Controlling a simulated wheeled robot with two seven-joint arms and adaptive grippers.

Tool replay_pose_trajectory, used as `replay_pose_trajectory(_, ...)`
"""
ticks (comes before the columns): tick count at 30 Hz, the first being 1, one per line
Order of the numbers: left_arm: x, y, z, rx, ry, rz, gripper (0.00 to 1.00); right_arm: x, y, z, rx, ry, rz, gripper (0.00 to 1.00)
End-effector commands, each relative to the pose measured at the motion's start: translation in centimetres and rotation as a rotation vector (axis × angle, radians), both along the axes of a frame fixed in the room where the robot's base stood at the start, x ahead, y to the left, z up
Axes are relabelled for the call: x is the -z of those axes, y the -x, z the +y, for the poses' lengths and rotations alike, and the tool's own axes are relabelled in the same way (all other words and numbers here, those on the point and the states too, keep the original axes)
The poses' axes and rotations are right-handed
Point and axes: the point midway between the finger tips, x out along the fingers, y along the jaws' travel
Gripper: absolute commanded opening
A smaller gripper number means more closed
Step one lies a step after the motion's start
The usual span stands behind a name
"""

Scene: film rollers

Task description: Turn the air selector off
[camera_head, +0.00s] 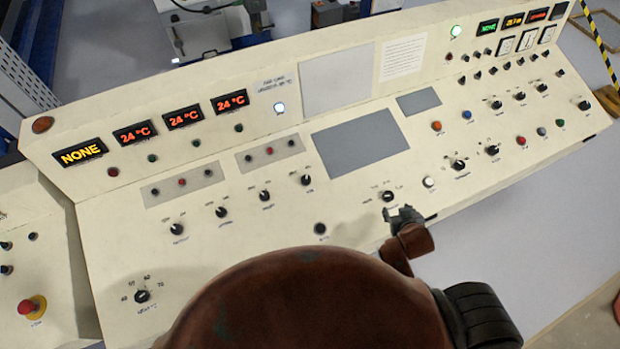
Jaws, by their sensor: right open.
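A cream control console (270,210) spans the view with many knobs, and their labels are too small to read, so I cannot tell for sure which is the air selector. A black rotary selector knob (388,196) with small labels around it is on the sloped panel, right of centre. My right gripper (404,213) is open and empty, just below this knob in the picture. I cannot tell whether it touches the panel. My left gripper is not in view.
Other black knobs (221,212) run across the panel. An amber NONE display (80,153) and red 24 °C displays (183,118) are at upper left. A red emergency button (32,307) is at lower left. My brown arm hides the bottom middle. Floor is clear at lower right.

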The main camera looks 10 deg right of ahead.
Motion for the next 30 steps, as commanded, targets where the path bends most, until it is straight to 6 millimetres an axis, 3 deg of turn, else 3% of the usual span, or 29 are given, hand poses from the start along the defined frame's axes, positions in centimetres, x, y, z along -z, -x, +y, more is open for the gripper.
replay_pose_trajectory(7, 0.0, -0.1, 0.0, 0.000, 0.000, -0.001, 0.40, -3.4, -7.9, -0.2, -0.044, 0.063, -0.259, 0.44)
replay_pose_trajectory(11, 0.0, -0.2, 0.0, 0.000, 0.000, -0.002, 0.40, -6.6, -13.2, 1.2, -0.130, 0.089, -0.447, 0.44)
replay_pose_trajectory(15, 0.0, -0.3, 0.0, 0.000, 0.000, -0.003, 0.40, -10.5, -18.9, 5.7, -0.336, 0.088, -0.676, 0.44)
replay_pose_trajectory(18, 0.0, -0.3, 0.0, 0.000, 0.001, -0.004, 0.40, -12.2, -21.3, 10.3, -0.540, 0.054, -0.787, 0.44)
replay_pose_trajectory(21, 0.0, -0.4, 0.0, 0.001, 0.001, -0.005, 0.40, -12.0, -22.1, 15.0, -0.771, -0.003, -0.825, 0.44)
replay_pose_trajectory(24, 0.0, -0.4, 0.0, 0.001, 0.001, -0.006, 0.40, -10.2, -21.4, 18.6, -0.996, -0.071, -0.785, 0.44)
replay_pose_trajectory(27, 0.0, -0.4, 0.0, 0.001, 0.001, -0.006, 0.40, -7.5, -20.0, 20.5, -1.180, -0.141, -0.689, 0.44)
replay_pose_trajectory(30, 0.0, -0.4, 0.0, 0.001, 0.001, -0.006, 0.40, -5.1, -18.4, 21.0, -1.304, -0.198, -0.581, 0.44)
